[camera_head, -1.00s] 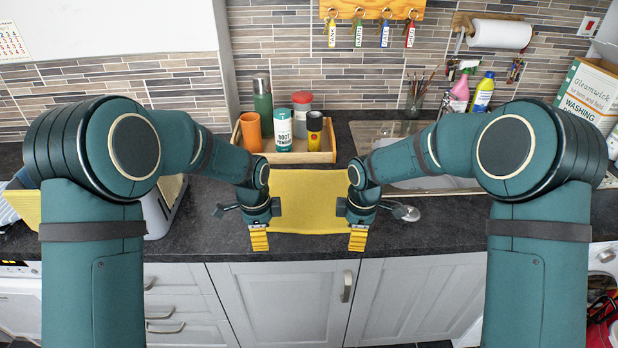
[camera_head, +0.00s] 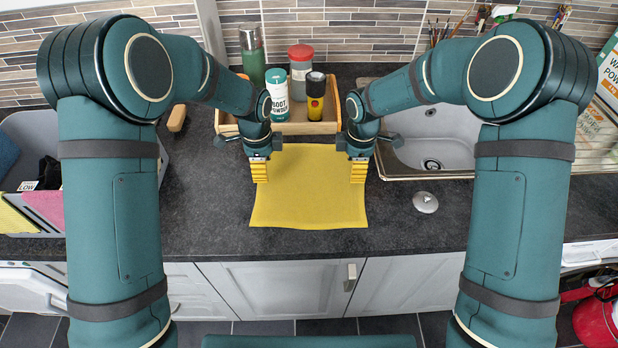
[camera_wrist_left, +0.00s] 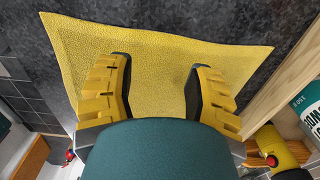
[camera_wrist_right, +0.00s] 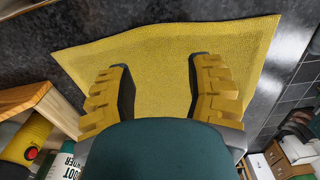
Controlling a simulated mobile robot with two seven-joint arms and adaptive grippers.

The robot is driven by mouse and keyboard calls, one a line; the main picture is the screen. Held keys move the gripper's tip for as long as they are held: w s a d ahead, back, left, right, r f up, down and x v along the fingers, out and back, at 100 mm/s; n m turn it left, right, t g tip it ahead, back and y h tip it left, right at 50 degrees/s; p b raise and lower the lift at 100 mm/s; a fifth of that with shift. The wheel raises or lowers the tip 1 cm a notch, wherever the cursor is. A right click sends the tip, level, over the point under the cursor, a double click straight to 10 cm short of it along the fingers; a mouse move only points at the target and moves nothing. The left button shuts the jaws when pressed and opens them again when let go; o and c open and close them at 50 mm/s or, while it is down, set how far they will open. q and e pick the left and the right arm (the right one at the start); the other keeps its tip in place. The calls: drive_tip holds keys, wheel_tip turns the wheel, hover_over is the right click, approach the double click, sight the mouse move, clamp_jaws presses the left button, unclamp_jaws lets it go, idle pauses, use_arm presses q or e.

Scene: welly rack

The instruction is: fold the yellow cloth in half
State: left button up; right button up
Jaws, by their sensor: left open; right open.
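The yellow cloth (camera_head: 308,195) lies spread flat and unfolded on the dark worktop, in the middle of the head view. My left gripper (camera_head: 260,180) is over its left side and my right gripper (camera_head: 357,180) over its right side, both pointing down. The left wrist view shows the cloth (camera_wrist_left: 155,75) beneath and between the open left fingers (camera_wrist_left: 157,85). The right wrist view shows the cloth (camera_wrist_right: 160,75) beneath the open right fingers (camera_wrist_right: 160,85). Both grippers are empty. I cannot tell how high the fingertips are above the cloth.
A wooden tray (camera_head: 300,128) with a white tub (camera_head: 277,95), a black and yellow can (camera_head: 316,97) and a red-lidded jar (camera_head: 300,70) stands behind the cloth. A sink (camera_head: 440,140) and a small round metal plug (camera_head: 425,202) are to the right. A grey bin (camera_head: 40,130) is left.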

use_arm(q)
drive_tip(key=shift+w+f, duration=0.1)
drive_tip(key=shift+f, duration=2.25)
use_arm(e)
drive_tip(key=shift+w+f, duration=0.1)
drive_tip(key=shift+f, duration=2.2)
use_arm(q)
drive_tip(key=shift+f, duration=0.25)
use_arm(e)
drive_tip(key=shift+f, duration=0.25)
use_arm(q)
drive_tip(key=c, duration=0.7)
use_arm(e)
drive_tip(key=c, duration=0.7)
use_arm(q)
drive_tip(key=shift+f, duration=0.1)
clamp_jaws()
use_arm(e)
drive_tip(key=shift+f, duration=0.1)
clamp_jaws()
use_arm(q)
drive_tip(key=shift+f, duration=0.1)
use_arm(e)
drive_tip(key=shift+f, duration=0.1)
